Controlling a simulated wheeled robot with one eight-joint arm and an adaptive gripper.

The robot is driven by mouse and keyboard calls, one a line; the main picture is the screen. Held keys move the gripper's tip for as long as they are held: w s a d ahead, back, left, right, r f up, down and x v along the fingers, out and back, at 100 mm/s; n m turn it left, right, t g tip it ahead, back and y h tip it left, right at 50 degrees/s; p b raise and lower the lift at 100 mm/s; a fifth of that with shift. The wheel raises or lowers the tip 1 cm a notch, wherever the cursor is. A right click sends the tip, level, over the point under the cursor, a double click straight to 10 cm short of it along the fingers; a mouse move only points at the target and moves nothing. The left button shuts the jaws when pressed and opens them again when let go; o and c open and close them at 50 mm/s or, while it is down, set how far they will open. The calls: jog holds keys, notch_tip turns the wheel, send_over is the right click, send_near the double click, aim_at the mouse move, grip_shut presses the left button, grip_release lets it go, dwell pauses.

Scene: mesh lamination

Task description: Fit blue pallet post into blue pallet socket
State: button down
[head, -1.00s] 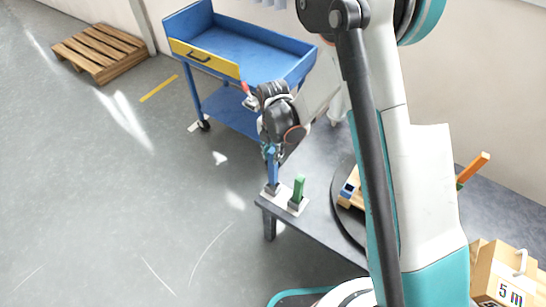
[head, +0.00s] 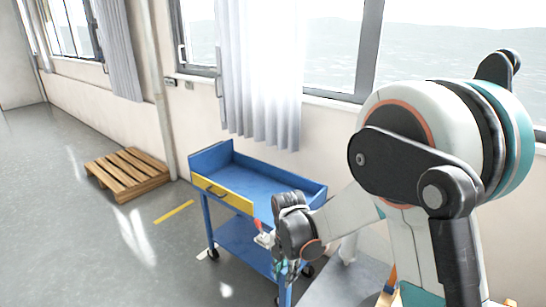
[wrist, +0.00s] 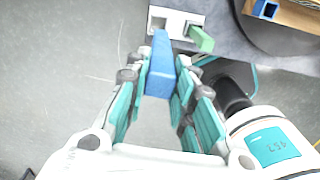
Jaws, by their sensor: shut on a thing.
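My gripper (wrist: 158,88) is shut on the blue pallet post (wrist: 160,65), which lies between the teal finger pads in the wrist view. The post's far end points at a pale holder plate (wrist: 177,14) with square openings. The left opening looks empty; I cannot tell the exact gap between it and the post. A green post (wrist: 203,40) stands at the plate's right. The blue pallet socket (wrist: 266,9) shows as a hollow blue block on a wooden pallet (wrist: 295,14) at the top right. In the head view my gripper (head: 279,268) is partly seen; the post is unclear there.
A blue cart (head: 225,250) with a yellow drawer front stands behind my gripper in the head view. A dark round plate (wrist: 275,38) lies under the pallet on the grey table. Another wooden pallet (head: 128,173) lies on the open floor at left.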

jog(key=shift+d+m, duration=0.5)
jog(key=shift+m, duration=0.1)
jog(key=s+d+m, duration=0.3)
jog(key=d+m, duration=1.1)
jog(key=m, duration=1.2)
jog(key=shift+d+r, duration=0.25)
jog(key=shift+d, duration=0.15)
jog(key=shift+s, duration=0.1)
